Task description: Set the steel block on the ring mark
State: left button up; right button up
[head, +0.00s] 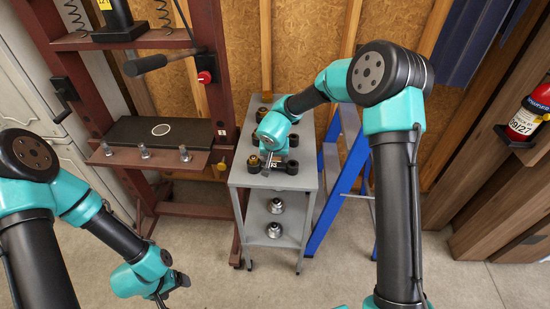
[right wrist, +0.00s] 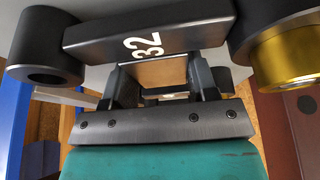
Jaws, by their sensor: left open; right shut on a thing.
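In the head view my right gripper (head: 268,163) is over the top of the grey cart, shut on the block, which is mostly hidden by the arm. The ring mark (head: 161,129) is a white circle on the black plate of the red press at left, with nothing on it. My left gripper (head: 165,296) is open and empty, low over the floor at the bottom left.
The grey cart (head: 240,181) carries several black bushings and a brass-coloured one (right wrist: 288,62) close around the block. Bolts (head: 144,151) stand along the press's front edge. A press handle (head: 160,62) hangs above the plate. A blue ladder (head: 338,185) stands right of the cart.

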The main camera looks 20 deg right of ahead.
grip_shut()
jog(key=shift+r, duration=0.1)
jog(key=shift+r, duration=1.8)
jog(key=s+a+r, duration=0.1)
jog(key=s+a, duration=0.3)
jog(key=s, duration=1.1)
jog(key=shift+s+a, duration=0.15)
jog(key=shift+a, duration=0.05)
jog(key=shift+r, duration=0.1)
